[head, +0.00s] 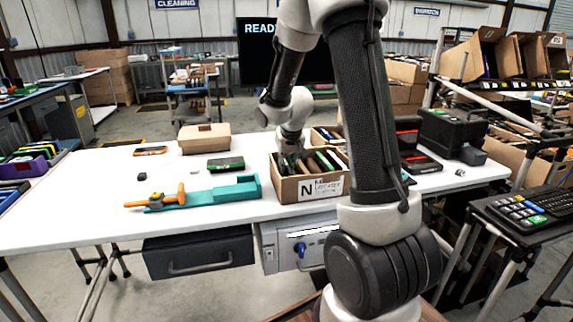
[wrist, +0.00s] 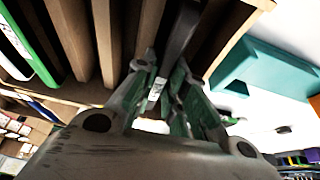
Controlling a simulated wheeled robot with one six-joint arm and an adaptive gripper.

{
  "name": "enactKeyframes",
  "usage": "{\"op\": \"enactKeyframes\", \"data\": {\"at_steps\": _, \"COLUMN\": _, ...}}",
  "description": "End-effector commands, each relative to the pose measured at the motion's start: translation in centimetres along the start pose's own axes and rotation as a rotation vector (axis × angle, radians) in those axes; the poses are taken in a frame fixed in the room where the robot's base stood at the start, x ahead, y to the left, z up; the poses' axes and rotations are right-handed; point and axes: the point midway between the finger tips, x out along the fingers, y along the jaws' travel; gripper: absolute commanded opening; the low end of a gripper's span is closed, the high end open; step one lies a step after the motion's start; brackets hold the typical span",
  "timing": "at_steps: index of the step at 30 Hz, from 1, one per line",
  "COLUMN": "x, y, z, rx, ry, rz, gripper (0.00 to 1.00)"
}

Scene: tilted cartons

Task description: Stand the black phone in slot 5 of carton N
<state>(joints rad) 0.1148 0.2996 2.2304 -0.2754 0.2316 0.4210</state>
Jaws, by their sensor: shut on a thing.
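Carton N (head: 283,190) is an open brown box on the white table, marked with an "N" label. In the wrist view its wooden dividers (wrist: 105,45) split it into narrow slots. My gripper (head: 291,163) is low over the carton's left end. In the wrist view my gripper (wrist: 172,92) is shut on a dark slab, the black phone (wrist: 183,35), which lies between a divider and the carton's end wall. How deep it sits is hidden, and I cannot tell the slot number. A green-edged device (wrist: 28,42) stands in another slot.
A teal tray (head: 222,193) with an orange-handled tool lies close left of the carton. A green-and-black device (head: 226,164) and a closed brown box (head: 204,137) are behind it. Dark cases (head: 452,133) stand to the right.

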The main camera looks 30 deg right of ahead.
Motion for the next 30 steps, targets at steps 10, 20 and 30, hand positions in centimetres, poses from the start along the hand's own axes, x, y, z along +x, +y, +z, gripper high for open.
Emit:
{"op": "enactKeyframes", "data": {"at_steps": 10, "x": 0.0, "y": 0.0, "z": 0.0, "rx": 0.0, "ry": 0.0, "rz": 0.0, "gripper": 0.38}}
{"op": "enactKeyframes", "data": {"at_steps": 20, "x": -0.9, "y": -0.1, "z": -0.1, "rx": 0.0, "ry": 0.003, "rz": -0.001, "gripper": 0.38}}
{"op": "enactKeyframes", "data": {"at_steps": 30, "x": -8.1, "y": 0.0, "z": -0.1, "rx": 0.002, "ry": 0.005, "rz": -0.001, "gripper": 0.38}}
